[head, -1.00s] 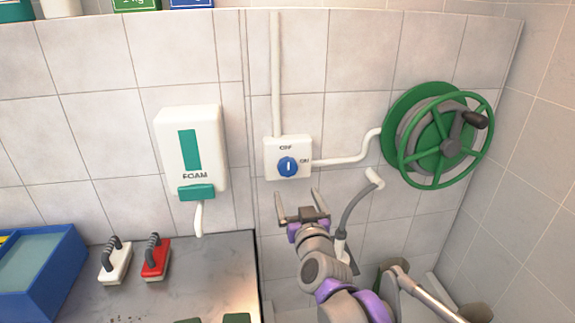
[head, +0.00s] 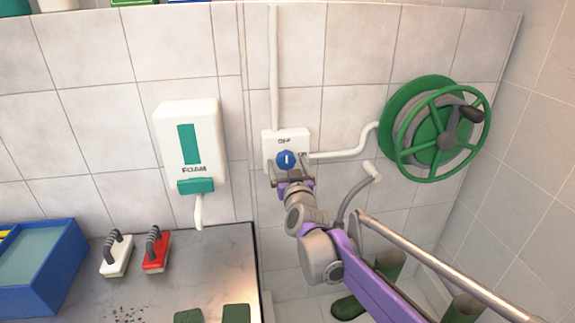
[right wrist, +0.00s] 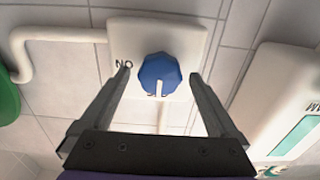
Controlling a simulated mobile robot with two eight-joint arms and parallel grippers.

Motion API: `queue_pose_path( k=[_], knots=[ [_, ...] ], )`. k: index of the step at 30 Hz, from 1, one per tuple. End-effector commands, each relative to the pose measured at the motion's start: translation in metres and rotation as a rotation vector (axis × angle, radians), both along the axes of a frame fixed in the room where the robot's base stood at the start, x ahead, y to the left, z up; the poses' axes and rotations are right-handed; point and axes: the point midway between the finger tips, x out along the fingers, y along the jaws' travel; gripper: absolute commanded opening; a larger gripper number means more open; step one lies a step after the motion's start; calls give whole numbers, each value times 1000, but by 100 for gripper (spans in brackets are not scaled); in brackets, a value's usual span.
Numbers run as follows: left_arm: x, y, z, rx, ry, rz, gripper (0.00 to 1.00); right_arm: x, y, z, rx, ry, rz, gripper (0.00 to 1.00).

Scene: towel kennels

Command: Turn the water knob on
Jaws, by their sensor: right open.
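The water knob (head: 287,160) is blue with a white mark, on a white wall box (head: 268,143) with OFF printed above it and ON at its right. The mark stands upright, toward OFF. My right gripper (head: 291,174) is at the knob, covering the box's lower part. In the right wrist view, which is upside down, the knob (right wrist: 160,75) sits between the two open fingers, with a gap on each side. The ON print (right wrist: 123,64) is beside the left finger. My left gripper is not in view.
A green hose reel (head: 440,130) hangs on the wall at the right, joined to the box by a white pipe (head: 345,155). A foam dispenser (head: 190,145) is at the left. Below it, a red brush (head: 156,250) and a white brush (head: 116,256) lie on a grey counter (head: 205,265).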

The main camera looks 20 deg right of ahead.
Motion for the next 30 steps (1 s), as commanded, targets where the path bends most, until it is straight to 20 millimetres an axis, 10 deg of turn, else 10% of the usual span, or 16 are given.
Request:
queue_pose_path(
  k=[7,21,30],
  knots=[
    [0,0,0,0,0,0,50,0,0,0,0,0,0,96],
    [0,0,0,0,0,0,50,0,0,0,0,0,0,11],
    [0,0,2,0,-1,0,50,0,0,0,34,-9,0,10]
  ],
)
